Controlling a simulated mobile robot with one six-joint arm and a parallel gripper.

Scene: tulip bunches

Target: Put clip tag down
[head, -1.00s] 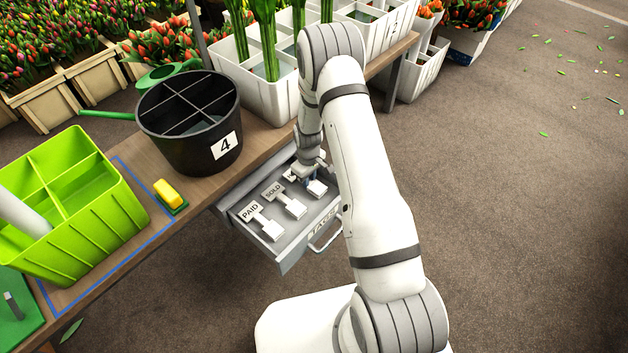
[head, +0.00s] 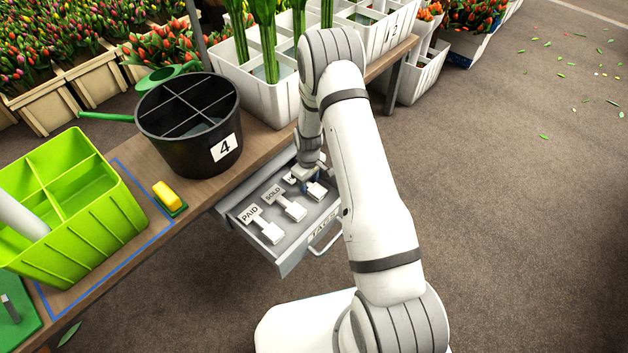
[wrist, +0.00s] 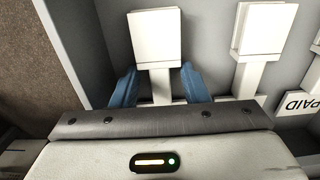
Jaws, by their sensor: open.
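The clip tag (wrist: 155,40) lies in the open grey drawer, with its white block end toward the top of the wrist view. My gripper (wrist: 160,86) is open, with one blue finger on each side of the tag's narrow stem. A gap shows beside the stem. In the head view, this tag (head: 316,190) is the rearmost in the drawer, below my gripper (head: 307,182). Its label is mostly hidden by my gripper. The SOLD tag (head: 294,209) and the PAID tag (head: 270,231) lie beside it in a row.
The drawer (head: 290,262) hangs out under the wooden bench, its handle (head: 325,237) facing the open floor. A black bucket marked 4 (head: 190,140), a green divided crate (head: 75,220) and a yellow sponge (head: 168,195) stand on the bench. The drawer's side wall is close to my gripper.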

